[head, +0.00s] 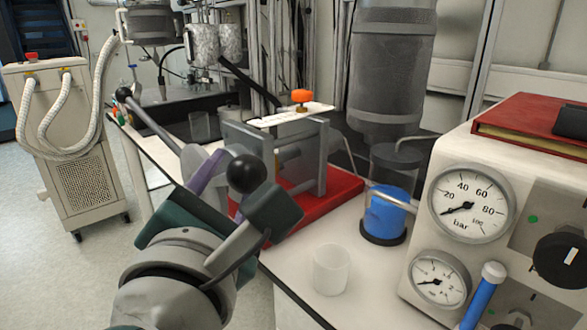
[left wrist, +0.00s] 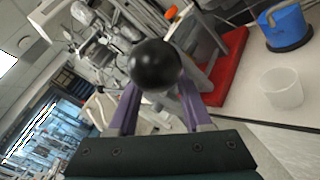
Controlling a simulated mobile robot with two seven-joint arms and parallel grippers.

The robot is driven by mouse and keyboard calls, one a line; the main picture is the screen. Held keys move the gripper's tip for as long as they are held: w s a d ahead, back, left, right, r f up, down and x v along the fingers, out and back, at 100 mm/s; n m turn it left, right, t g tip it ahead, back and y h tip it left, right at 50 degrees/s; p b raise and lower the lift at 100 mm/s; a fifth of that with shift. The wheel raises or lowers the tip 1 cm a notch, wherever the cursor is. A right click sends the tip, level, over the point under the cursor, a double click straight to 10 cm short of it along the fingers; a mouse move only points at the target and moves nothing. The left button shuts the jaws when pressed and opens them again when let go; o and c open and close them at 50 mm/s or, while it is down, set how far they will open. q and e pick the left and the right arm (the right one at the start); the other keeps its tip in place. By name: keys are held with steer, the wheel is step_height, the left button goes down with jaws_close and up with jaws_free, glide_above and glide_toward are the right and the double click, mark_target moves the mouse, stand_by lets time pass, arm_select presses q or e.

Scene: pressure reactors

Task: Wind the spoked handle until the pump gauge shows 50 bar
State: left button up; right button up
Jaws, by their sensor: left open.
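The spoked handle shows in the head view as a grey spoke (head: 150,122) with a black ball at its far end and a nearer black ball (head: 246,173) in front of the grey frame. In the left wrist view a black ball (left wrist: 155,65) sits close, in line with the gap between my purple fingers. My left gripper (head: 205,168) is open beside the handle; whether it touches is unclear. The upper round gauge (head: 472,203), marked bar, has its needle low, below 20. A smaller gauge (head: 439,279) below it also reads low. My right gripper is out of view.
The pump frame stands on a red base (head: 338,190). A blue-filled vessel (head: 385,215) and a clear beaker (head: 331,269) stand on the white bench. A red book (head: 530,125) lies on the gauge housing. A wheeled cabinet (head: 75,150) with hoses stands left.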

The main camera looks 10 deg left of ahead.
arm_select(q)
steer(key=shift+w, duration=0.15)
steer(key=shift+c, duration=0.3)
jaws_close()
stand_by(1.1)
